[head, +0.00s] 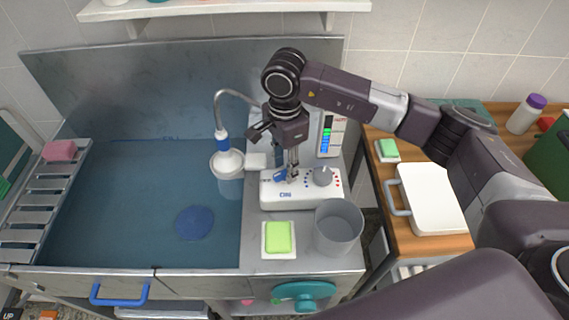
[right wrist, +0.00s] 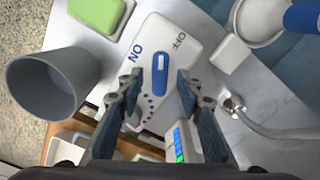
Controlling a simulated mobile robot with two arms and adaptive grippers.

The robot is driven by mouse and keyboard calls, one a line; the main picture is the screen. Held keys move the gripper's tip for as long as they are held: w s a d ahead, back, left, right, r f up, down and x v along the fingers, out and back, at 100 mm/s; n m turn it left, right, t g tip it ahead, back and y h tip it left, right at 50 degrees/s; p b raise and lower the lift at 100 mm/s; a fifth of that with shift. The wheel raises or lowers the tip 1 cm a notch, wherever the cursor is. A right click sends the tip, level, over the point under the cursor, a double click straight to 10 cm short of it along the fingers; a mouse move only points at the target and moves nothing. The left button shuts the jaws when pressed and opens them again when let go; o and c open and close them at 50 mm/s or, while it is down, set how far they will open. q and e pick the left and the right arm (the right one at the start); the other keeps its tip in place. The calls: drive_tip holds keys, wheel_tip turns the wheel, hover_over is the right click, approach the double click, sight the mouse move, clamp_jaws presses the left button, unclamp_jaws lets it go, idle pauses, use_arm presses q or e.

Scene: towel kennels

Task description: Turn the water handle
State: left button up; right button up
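The water handle, a blue lever (right wrist: 160,73), sits on a white control unit (right wrist: 196,38) with ON and OFF printed on it. In the right wrist view the lever lies between the two labels. In the head view the control unit (head: 302,200) stands on the metal counter right of the basin, and the lever (head: 280,177) is partly hidden by my gripper. My right gripper (head: 290,168) is over the unit, pointing down. In the right wrist view its fingers (right wrist: 160,84) are apart, one on each side of the lever; I cannot tell whether they touch it. My left gripper is not in view.
A grey cup (head: 339,228) and a green sponge (head: 278,238) stand in front of the unit. A shower head (head: 227,163) on a curved hose hangs left of it, over the blue basin (head: 130,215). A white container (head: 432,200) sits on the wooden table at right.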

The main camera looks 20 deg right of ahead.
drive_tip(key=shift+a+f, duration=0.1)
drive_tip(key=shift+f, duration=0.45)
drive_tip(key=shift+c, duration=0.3)
clamp_jaws()
